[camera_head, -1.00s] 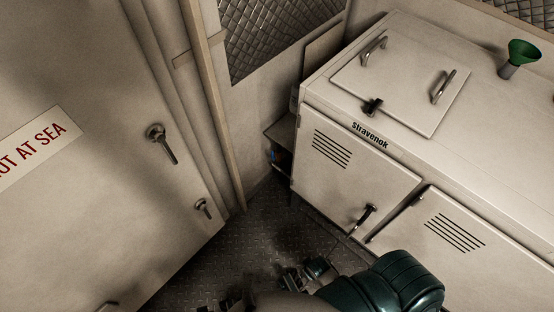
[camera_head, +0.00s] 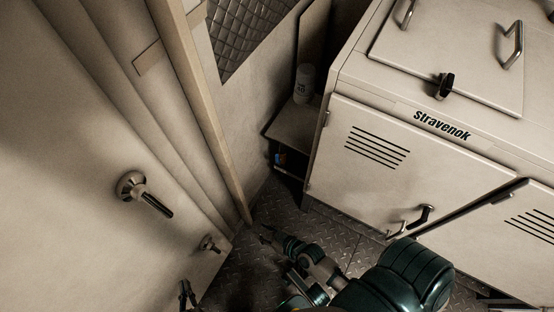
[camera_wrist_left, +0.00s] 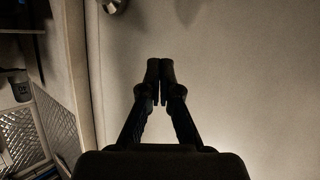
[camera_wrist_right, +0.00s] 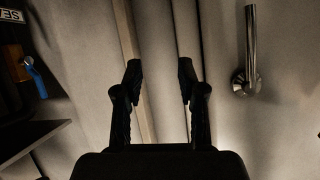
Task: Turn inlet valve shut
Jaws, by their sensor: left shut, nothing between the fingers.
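A small blue lever (camera_wrist_right: 36,77) on a dark fitting shows at the left of the right wrist view. In the head view a small blue spot (camera_head: 281,157) shows inside the low corner shelf; I cannot tell the valve's setting. My right gripper (camera_head: 265,232) reaches over the floor towards the corner, below the shelf. In the right wrist view its fingers (camera_wrist_right: 158,75) are apart with nothing between them; the blue lever is off to their left. My left gripper (camera_head: 187,293) is low by the door. Its fingers (camera_wrist_left: 160,68) are together and empty.
A door with a large metal handle (camera_head: 140,192) and a smaller one (camera_head: 210,243) stands at the left. The Stravenok chiller cabinet (camera_head: 410,160) fills the right. A white canister (camera_head: 304,82) stands on the corner shelf (camera_head: 295,125). The patterned floor between is narrow.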

